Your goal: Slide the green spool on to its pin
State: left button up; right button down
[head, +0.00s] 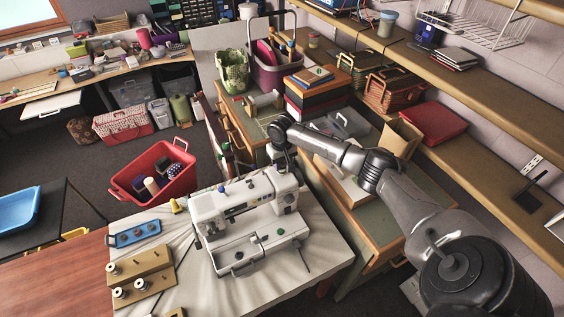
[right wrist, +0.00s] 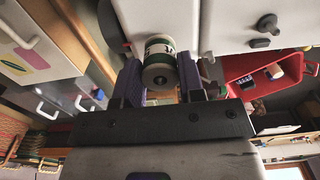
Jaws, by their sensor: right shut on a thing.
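My right gripper (right wrist: 161,78) is shut on the green spool (right wrist: 160,60), a small white cylinder with a green band and dark lettering; its round end with a dark centre hole faces the wrist camera. One dark finger lies on each side. In the head view the right gripper (head: 285,164) hangs over the back right part of the white sewing machine (head: 240,202); the spool there is too small or hidden to make out. The machine's white body (right wrist: 230,22) lies just beyond the spool in the wrist view. I cannot make out the spool's pin clearly. My left gripper is not in view.
A red basket (head: 128,187) stands behind. Drawers and shelves crowd the right. The cloth in front of the machine is mostly clear.

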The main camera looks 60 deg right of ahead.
jog(key=shift+f, duration=0.9)
jog(key=c, duration=0.6)
grip_release()
jog(key=shift+c, duration=0.2)
jog(key=shift+r+b, duration=0.1)
jog(key=shift+b, duration=0.2)
jog(key=shift+r, duration=0.3)
notch_tip(320, 180, up, 13)
jog(key=b, duration=0.3)
